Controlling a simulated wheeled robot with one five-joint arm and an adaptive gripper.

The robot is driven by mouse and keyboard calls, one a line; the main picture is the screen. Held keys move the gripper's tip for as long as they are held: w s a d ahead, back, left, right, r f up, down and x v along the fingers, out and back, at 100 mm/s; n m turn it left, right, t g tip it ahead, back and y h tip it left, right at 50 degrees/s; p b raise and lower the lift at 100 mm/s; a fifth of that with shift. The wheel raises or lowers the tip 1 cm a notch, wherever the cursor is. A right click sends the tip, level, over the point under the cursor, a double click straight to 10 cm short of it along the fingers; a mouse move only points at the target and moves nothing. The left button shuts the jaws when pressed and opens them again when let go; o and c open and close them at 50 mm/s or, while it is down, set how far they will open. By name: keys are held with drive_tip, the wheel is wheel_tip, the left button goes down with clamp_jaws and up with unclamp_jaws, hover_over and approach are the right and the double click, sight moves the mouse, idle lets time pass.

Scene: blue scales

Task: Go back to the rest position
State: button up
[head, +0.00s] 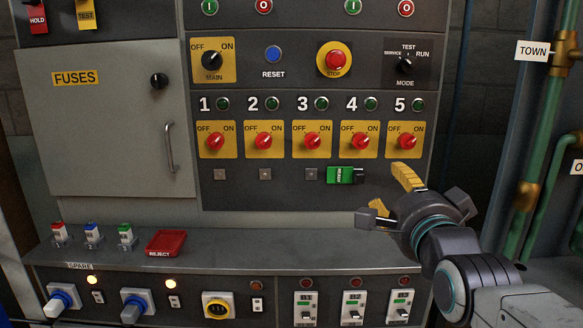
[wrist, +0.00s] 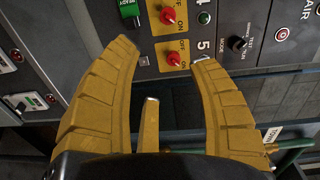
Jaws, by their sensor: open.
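My gripper (head: 392,190) is at the right of the head view, in front of the lower right of the control panel (head: 250,190). Its yellow fingers stand apart with nothing between them. In the wrist view the open fingers (wrist: 168,75) frame a bare gap, with the panel beyond. A green tag marked READY (head: 340,175) hangs on the panel below switch 4 (head: 361,141), just left of my gripper. The tag also shows at the top of the wrist view (wrist: 130,12). My gripper appears apart from the tag.
A ledge (head: 200,248) juts out below the panel, with a red REJECT tray (head: 166,243) and several small coloured tags on stands at its left. A grey FUSES door (head: 105,120) is shut at left. Green pipes (head: 560,120) run at the right. The ledge's middle is clear.

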drive_tip(key=s+f+n+g+p, duration=0.2)
drive_tip(key=s+n+g+p, duration=1.2)
drive_tip(key=s+p, duration=1)
drive_tip(key=n, duration=0.2)
drive_tip(key=shift+n, duration=0.4)
drive_tip(key=shift+o, duration=0.5)
